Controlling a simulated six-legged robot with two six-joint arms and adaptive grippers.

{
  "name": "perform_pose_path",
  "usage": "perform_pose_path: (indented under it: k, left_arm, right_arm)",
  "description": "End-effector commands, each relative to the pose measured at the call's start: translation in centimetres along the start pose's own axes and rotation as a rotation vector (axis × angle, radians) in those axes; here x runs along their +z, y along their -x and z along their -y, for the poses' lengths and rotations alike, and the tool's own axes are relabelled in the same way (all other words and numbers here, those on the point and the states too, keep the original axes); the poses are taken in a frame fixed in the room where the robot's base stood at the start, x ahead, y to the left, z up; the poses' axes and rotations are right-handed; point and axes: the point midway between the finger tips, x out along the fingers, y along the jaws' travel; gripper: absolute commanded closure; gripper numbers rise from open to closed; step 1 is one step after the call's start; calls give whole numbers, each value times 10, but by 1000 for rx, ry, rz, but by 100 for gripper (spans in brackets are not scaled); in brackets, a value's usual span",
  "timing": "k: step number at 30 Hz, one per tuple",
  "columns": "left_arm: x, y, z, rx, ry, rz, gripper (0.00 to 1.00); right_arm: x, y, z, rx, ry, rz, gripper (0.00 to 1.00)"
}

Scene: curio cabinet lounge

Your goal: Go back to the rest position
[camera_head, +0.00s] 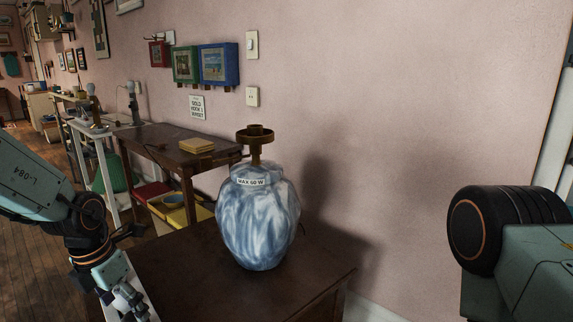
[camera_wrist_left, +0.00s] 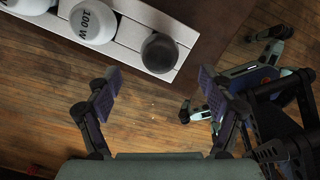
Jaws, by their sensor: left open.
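My left gripper (camera_wrist_left: 158,84) is open and empty in the left wrist view, its two fingers apart above the wooden floor. It also shows at the lower left of the head view (camera_head: 128,297), beside the near dark table. A white slatted rack (camera_wrist_left: 128,35) lies at the table's edge, just beyond the fingertips. It bears a white bulb marked 100 W (camera_wrist_left: 92,22), a dark round-topped piece (camera_wrist_left: 159,52) and another white piece (camera_wrist_left: 28,4), cut off by the frame. My right gripper is out of view; only part of my right arm shows at the right.
A blue-and-white marbled lamp base (camera_head: 258,222) labelled MAX 60 W stands upright on the dark table (camera_head: 300,285), with an empty-looking brass fitting (camera_head: 255,140) on top. Another dark table (camera_head: 160,150) stands behind along the pink wall. Wooden floor (camera_head: 45,235) is open at left.

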Motion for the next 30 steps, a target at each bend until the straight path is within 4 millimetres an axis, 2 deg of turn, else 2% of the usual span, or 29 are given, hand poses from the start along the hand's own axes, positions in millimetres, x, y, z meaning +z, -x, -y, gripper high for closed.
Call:
perform_pose_path:
  k: [3, 13, 30]
  left_arm:
    - [1, 21, 0, 1, 0, 3, 19]
    - [0, 65, 0, 1, 0, 3, 19]
    - [-2, -25, 0, -1, 0, -6, 19]
  right_arm:
    - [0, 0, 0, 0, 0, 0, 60]
    - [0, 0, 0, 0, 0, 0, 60]
    - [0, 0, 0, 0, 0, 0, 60]
